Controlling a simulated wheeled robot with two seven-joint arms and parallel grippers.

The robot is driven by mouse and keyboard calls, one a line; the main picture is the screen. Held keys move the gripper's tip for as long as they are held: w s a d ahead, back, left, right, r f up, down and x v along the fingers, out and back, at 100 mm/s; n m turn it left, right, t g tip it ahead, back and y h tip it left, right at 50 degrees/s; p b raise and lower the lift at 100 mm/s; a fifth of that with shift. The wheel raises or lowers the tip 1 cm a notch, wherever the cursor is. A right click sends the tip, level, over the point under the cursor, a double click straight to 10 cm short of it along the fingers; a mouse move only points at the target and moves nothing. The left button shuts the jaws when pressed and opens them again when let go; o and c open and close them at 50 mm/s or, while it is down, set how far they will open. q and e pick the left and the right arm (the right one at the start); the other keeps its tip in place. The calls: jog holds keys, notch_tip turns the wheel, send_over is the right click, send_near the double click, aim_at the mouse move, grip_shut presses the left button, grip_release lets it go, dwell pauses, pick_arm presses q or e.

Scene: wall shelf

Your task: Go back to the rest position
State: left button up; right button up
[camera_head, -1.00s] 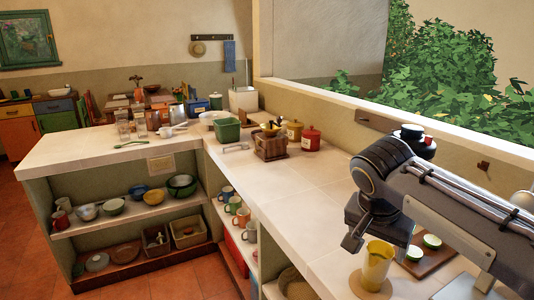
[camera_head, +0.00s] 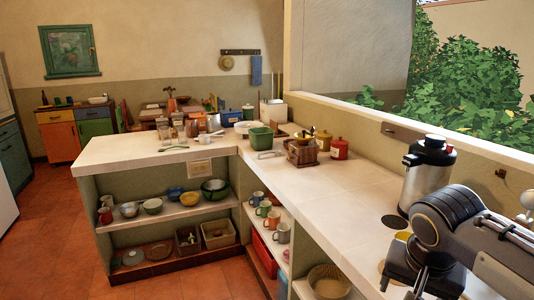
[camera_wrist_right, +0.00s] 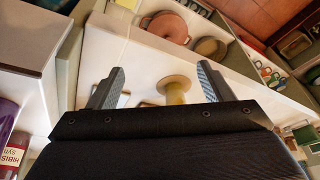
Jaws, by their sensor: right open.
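My right gripper (camera_head: 408,284) is at the lower right of the head view, low over the near end of the counter. In the right wrist view, its two fingers (camera_wrist_right: 161,84) stand wide apart with nothing gripped. A yellow cup (camera_wrist_right: 174,93) shows beyond and between the fingers, standing apart from them on the pale counter. In the head view, a yellow rim (camera_head: 403,236) shows just behind my right arm, and the rest is mostly hidden. My left gripper is not in view.
A steel flask (camera_head: 426,178) stands close behind my right arm, by the window ledge. Mugs (camera_head: 282,233) line the shelf below.

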jog(key=s+a+f+n+t+y+p, duration=0.1)
jog(key=s+a+f+n+y+p, duration=0.1)
jog(key=s, duration=0.5)
jog(key=s+a+f+n+t+y+p, duration=0.1)
jog(key=s+a+f+n+y+p, duration=0.1)
jog(key=s+f, duration=0.3)
jog(key=shift+s+a+n+t+y, duration=0.3)
jog(key=shift+s+n+y, duration=0.3)
jog(key=shift+s, duration=0.6)
jog(key=shift+f, duration=0.15)
